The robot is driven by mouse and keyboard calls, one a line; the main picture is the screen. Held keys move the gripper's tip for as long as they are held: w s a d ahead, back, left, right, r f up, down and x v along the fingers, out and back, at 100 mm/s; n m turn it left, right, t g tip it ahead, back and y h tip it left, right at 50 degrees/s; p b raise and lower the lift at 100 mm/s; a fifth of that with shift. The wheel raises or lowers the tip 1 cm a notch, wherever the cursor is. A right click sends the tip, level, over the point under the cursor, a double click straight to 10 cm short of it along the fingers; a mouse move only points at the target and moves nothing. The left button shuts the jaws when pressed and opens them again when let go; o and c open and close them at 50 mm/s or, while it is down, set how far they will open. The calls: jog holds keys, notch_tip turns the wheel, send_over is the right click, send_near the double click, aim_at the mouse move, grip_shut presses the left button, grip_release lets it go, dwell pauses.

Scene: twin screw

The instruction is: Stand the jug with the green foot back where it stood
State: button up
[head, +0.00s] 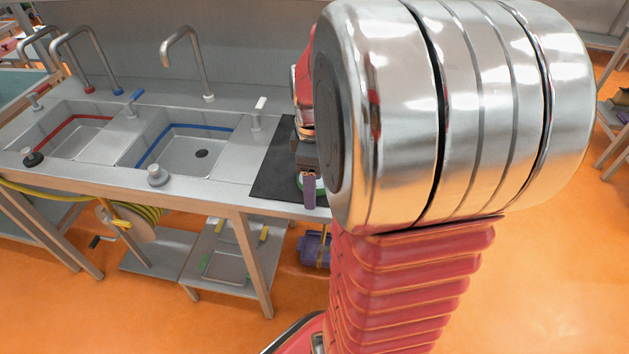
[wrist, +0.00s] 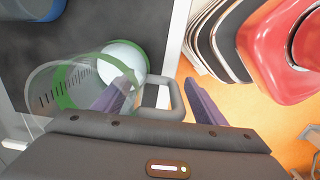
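The clear jug with the green foot (wrist: 68,88) is at the left in the wrist view, with dark graduation marks on its wall. Green bands and a pale round surface (wrist: 122,62) show at it; I cannot tell its exact tilt. Its pale handle (wrist: 178,98) lies between the two purple fingers of my gripper (wrist: 160,84), with gaps visible at both sides. My gripper is open around the handle. In the head view, a purple finger hangs over the dark mat (head: 272,165), and a bit of green (head: 320,186) shows beside it. My arm hides most of the jug there.
A blue-rimmed object (wrist: 36,12) is on the dark mat at the wrist view's top left. The bench edge (wrist: 182,35) lies just right of the jug, with orange floor beyond. Left of the mat are a blue-banded sink (head: 185,150) and a red-banded sink (head: 75,135).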

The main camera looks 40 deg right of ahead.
jog(key=shift+r, duration=0.1)
notch_tip(320, 180, up, 12)
dwell(0.7)
dwell(0.5)
jog(key=shift+a, duration=0.35)
jog(key=s+a+f+m+t, duration=0.1)
jog(key=s+a+m+t, duration=0.1)
jog(key=a, duration=0.8)
jog(key=s+a+m+t, duration=0.3)
jog(key=a+m, duration=0.2)
jog(key=a, duration=0.6)
jog(key=shift+s+f+m+t, duration=0.3)
jog(key=shift+s+f, duration=0.05)
jog(key=shift+a, duration=0.1)
jog(key=shift+c, duration=0.6)
